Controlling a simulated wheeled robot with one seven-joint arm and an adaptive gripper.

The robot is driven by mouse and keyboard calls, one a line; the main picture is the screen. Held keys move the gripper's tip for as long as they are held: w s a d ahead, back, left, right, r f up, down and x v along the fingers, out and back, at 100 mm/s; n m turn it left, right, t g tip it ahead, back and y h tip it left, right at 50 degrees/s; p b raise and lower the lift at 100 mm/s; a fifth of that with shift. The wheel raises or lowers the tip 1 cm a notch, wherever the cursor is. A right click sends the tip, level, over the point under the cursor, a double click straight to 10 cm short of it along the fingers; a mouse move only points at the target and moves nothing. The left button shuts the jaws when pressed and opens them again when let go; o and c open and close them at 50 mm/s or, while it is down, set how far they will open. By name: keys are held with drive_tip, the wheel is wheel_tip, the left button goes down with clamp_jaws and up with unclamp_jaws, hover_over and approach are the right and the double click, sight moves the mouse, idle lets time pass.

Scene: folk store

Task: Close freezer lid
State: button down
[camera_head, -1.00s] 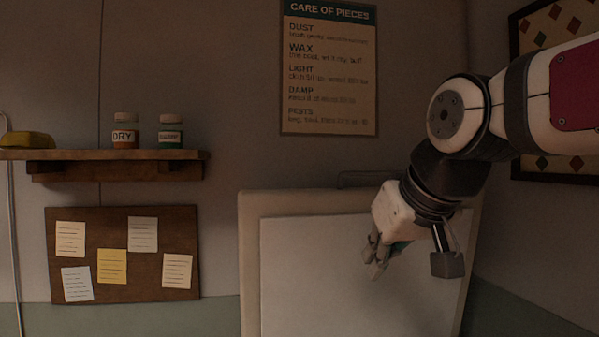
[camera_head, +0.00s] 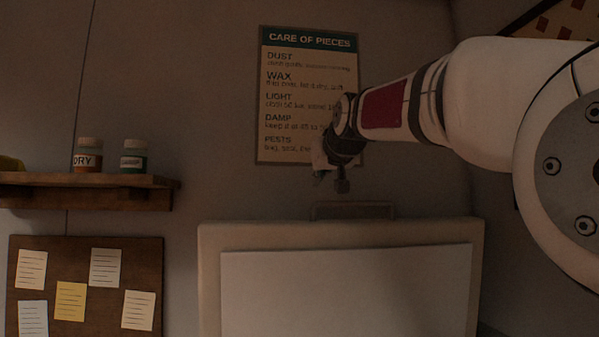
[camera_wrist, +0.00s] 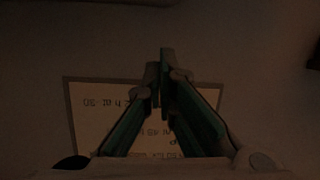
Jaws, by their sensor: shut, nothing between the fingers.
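The freezer lid (camera_head: 211,270) stands raised against the back wall in the head view, a cream frame around a pale inner panel. A handle (camera_head: 352,210) shows at its top edge. My gripper (camera_head: 320,172) is above the lid, in front of the lower part of the wall poster, apart from the lid and small in the picture. In the wrist view its two green-sided fingers (camera_wrist: 166,75) meet at the tips with nothing between them. The freezer body below the lid is out of view.
The poster (camera_head: 307,60) hangs on the wall and also shows in the wrist view (camera_wrist: 90,95). At left are a shelf (camera_head: 85,192) with jars (camera_head: 134,156) and a corkboard (camera_head: 85,255) with notes. A patterned frame (camera_head: 560,20) hangs at upper right.

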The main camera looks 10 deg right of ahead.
drive_tip(key=x, duration=0.5)
drive_tip(key=shift+s+d+f, duration=0.1)
drive_tip(key=shift+s+f, duration=0.5)
drive_tip(key=shift+s, duration=0.2)
drive_tip(key=shift+s+d+f, duration=0.1)
drive_tip(key=shift+s+f, duration=0.45)
drive_tip(key=shift+s, duration=0.25)
drive_tip(key=shift+b, duration=0.3)
